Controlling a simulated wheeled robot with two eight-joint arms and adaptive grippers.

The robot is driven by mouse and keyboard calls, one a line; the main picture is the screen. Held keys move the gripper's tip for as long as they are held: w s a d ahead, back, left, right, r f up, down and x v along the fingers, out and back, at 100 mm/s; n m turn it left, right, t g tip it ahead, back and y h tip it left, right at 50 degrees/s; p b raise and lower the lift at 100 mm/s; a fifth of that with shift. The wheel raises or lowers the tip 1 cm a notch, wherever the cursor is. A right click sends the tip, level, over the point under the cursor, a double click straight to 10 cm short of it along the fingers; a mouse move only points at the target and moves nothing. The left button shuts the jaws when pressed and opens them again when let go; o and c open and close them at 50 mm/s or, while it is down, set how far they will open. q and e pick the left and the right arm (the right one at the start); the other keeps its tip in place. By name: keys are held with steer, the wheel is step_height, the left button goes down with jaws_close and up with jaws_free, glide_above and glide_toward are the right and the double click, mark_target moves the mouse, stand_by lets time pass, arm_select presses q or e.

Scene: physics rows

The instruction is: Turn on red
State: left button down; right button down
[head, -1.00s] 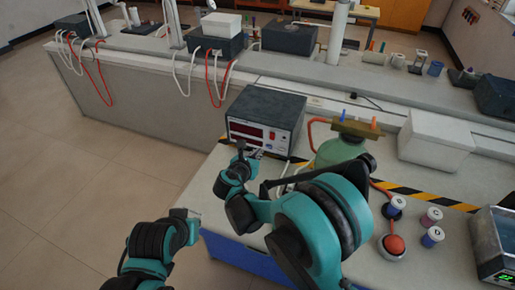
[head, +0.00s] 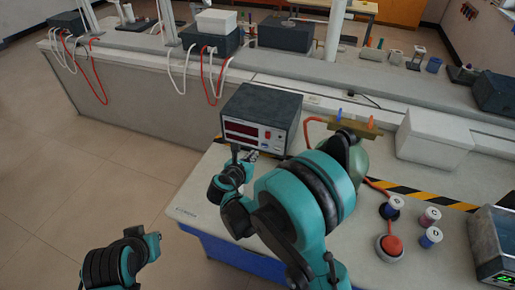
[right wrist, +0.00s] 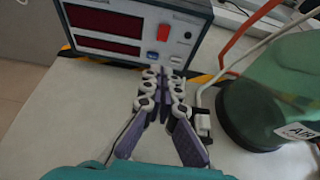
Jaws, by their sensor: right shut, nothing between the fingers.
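A grey box instrument (head: 262,118) with two dark red displays stands on the bench. In the right wrist view, a red rectangular switch (right wrist: 163,32) sits on its front panel, right of the displays, with a blue button (right wrist: 152,57) below it. My right gripper (right wrist: 163,73) is shut and empty, its tips just below the panel's lower edge near the blue button. Whether they touch the panel I cannot tell. In the head view, my right gripper (head: 243,156) is in front of the instrument. My left gripper (head: 152,238) is low at the left, off the bench, its fingers unclear.
A green bottle (right wrist: 275,105) with an orange hose stands right of my right gripper. A red domed button (head: 392,245) and several small spools (head: 430,237) are farther right. A white box (head: 435,138) stands behind. Striped tape (head: 420,195) crosses the bench.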

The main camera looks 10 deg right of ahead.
mark_target(267, 135)
steer(key=b+x, duration=0.1)
steer(key=x, duration=0.3)
steer(key=b+x, duration=0.1)
steer(key=x, duration=0.3)
steer(key=b+x, duration=0.1)
steer(key=x, duration=0.3)
steer(key=shift+w+d+r, duration=0.15)
steer(key=shift+w+r, duration=0.05)
steer(key=shift+r, duration=0.05)
steer(key=shift+w+d, duration=0.3)
steer(key=shift+w, duration=0.15)
steer(key=shift+w+d+f+b, duration=0.15)
steer(key=shift+w+b, duration=0.05)
steer(key=shift+b, duration=0.2)
steer(key=shift+r, duration=0.2)
steer(key=shift+r+p, duration=0.55)
steer(key=shift+r, duration=0.15)
